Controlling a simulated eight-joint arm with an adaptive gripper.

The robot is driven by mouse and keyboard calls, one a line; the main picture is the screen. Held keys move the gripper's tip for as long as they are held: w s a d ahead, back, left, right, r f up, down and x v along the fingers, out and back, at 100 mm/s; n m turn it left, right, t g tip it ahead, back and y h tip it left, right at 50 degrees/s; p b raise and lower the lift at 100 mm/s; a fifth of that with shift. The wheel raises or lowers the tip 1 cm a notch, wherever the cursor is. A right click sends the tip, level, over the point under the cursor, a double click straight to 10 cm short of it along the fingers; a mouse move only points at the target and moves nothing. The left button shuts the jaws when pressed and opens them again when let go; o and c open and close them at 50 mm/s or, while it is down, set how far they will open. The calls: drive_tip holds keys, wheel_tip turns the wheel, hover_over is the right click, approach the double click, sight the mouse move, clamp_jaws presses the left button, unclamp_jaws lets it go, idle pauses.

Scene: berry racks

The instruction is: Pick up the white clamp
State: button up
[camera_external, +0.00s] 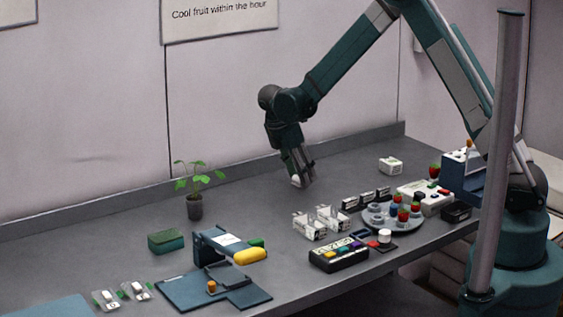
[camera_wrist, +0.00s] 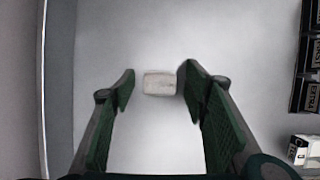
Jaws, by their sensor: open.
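A small pale block, seemingly the white clamp (camera_wrist: 159,84), lies on the grey bench in the wrist view. It sits between my gripper's fingertips, nearer the right one, with a gap on the left. In the external view the white clamp (camera_external: 296,181) shows at the lower end of my gripper (camera_external: 304,179), partly hidden by the fingers. My gripper points down and is open. I cannot tell the exact height of the fingertips above the bench.
Black boxes (camera_wrist: 307,50) and a white carton (camera_wrist: 299,150) stand right in the wrist view. A round tray (camera_external: 378,222) with berries, a labelled black box (camera_external: 338,258) and a potted plant (camera_external: 195,207) stand on the bench. The bench around the clamp is clear.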

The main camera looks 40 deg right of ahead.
drive_tip(key=shift+c, duration=0.7)
drive_tip(key=c, duration=0.6)
drive_tip(key=shift+r, duration=0.1)
drive_tip(key=shift+r, duration=4.9)
